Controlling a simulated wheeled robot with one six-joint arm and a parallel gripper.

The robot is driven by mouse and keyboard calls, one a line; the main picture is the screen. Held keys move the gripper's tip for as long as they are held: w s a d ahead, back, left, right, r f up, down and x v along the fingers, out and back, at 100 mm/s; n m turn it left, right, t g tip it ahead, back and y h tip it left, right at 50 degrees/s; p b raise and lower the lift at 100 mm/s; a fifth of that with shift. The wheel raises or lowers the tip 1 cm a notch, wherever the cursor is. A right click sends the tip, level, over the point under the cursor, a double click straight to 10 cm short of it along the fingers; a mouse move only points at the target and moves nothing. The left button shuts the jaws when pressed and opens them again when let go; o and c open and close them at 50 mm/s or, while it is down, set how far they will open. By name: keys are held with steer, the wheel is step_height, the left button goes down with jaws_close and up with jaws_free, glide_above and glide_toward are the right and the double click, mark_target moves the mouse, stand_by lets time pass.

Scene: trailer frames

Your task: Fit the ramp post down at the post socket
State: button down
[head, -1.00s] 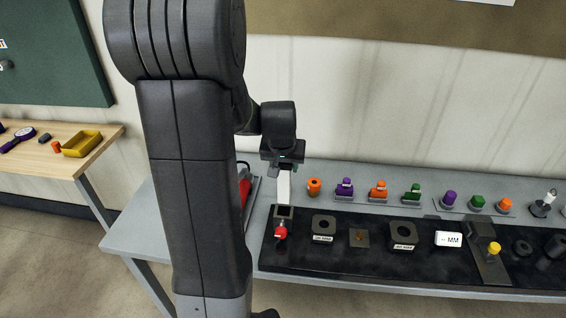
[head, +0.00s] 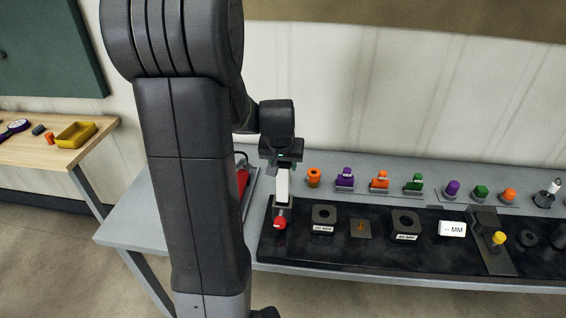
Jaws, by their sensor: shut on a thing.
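My gripper (head: 284,164) points down at the left end of the dark mat and is shut on the white ramp post (head: 283,183). The post hangs upright below the jaws. Its lower end is at the dark square post socket (head: 275,206), overlapping its opening in the picture. I cannot tell how deep the post sits, or whether it touches the walls. A red knob (head: 280,223) is at the socket's front side.
The dark mat (head: 340,252) carries grey blocks with square bases (head: 323,215) (head: 405,222), a brown plate (head: 361,229) and a yellow-knobbed fixture (head: 498,238). Coloured pieces, including an orange one (head: 314,178), stand in a row behind. A red object (head: 242,181) is left of the gripper.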

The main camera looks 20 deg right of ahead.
mark_target(283, 183)
steer(key=shift+f+b, duration=3.05)
steer(key=shift+f, duration=0.7)
steer(key=c, duration=0.7)
jaws_free()
steer(key=shift+r, duration=0.1)
steer(key=v, duration=1.3)
steer(key=shift+s+r, duration=0.15)
steer(key=shift+r, duration=0.15)
